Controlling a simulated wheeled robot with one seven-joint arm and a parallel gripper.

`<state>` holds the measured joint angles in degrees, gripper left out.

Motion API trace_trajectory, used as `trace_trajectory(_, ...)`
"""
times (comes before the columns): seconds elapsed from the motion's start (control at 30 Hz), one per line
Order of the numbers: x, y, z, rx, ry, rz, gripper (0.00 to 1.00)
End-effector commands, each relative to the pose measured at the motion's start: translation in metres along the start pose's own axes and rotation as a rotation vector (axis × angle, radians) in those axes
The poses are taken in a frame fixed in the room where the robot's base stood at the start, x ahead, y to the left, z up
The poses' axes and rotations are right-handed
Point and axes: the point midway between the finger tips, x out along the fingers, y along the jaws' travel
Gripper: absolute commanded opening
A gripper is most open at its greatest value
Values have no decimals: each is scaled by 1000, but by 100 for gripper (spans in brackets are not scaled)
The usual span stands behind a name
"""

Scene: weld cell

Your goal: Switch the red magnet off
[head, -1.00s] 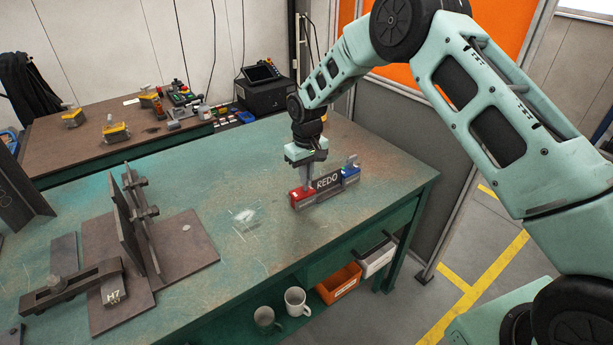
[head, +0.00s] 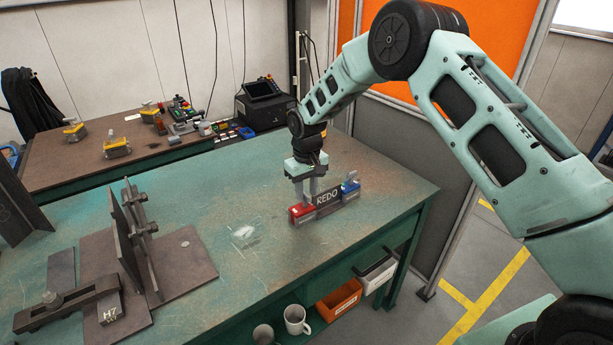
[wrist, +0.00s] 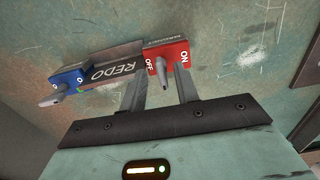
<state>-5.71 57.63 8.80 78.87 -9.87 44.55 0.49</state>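The red magnet (head: 301,214) is at the left end of a dark plate marked REDO (head: 328,198) on the green table. In the wrist view the red magnet (wrist: 176,54) has OFF and ON printed on its face and a grey lever (wrist: 161,76). The lever lies nearer OFF in the picture; its exact setting I cannot tell. My gripper (head: 306,196) points down over the red magnet. In the wrist view my gripper (wrist: 158,82) is open, one finger on each side of the lever, with visible gaps. Whether the fingertips touch the magnet is unclear.
A blue magnet (head: 349,190) with its own lever sits at the plate's other end. A steel fixture (head: 133,235) stands on the left of the table (head: 215,290). Mugs (head: 296,320) and an orange bin (head: 338,300) are below. The middle of the table is mostly clear.

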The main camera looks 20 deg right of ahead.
Motion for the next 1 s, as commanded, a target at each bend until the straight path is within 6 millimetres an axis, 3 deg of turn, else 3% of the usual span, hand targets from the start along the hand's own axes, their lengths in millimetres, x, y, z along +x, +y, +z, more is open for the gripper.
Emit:
trace_trajectory(0.17,-23,0,-1,0,5,1,31)
trace_trajectory(0.7,-144,0,-1,1,6,1,31)
trace_trajectory(1.0,-171,0,0,0,1,0,31)
